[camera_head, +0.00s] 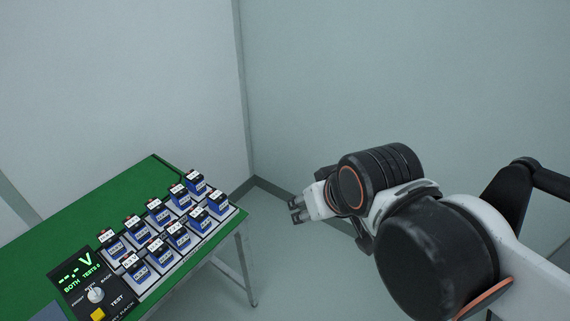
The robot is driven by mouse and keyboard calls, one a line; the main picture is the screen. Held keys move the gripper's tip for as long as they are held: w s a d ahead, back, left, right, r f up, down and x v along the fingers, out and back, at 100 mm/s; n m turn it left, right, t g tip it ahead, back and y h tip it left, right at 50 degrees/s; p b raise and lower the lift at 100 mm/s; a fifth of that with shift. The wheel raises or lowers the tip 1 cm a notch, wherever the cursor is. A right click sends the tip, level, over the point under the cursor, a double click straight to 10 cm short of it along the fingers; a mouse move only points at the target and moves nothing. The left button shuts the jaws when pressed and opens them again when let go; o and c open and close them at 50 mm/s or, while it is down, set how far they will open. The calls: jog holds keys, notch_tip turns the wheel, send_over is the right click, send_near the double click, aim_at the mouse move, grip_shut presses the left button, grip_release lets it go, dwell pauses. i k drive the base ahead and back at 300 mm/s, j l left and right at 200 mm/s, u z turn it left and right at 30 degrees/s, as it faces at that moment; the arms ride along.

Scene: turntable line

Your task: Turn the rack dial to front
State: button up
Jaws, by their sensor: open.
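The rack dial (96,295) is a white round knob on the black tester panel at the lower left. Labels sit around it, with BOTH above it; I cannot tell exactly where its pointer aims. The lit display (78,275) above it shows dashes with a V, and "BOTH" and "TESTS" in green. A yellow TEST button (98,314) is just below the dial. My gripper (296,209) is open and empty, in the air to the right of the green table, well apart from the dial.
The rack (188,254) holds two rows of blue batteries (197,184) with small labels, right of the panel on the green table (80,215). Pale walls stand behind. The space between my gripper and the rack is clear.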

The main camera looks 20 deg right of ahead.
aim_at(95, 294)
jog(key=u, duration=1.6)
jog(key=i+z, duration=0.75)
jog(key=z, duration=0.2)
jog(key=k+z, duration=0.1)
jog(key=i+u, duration=0.15)
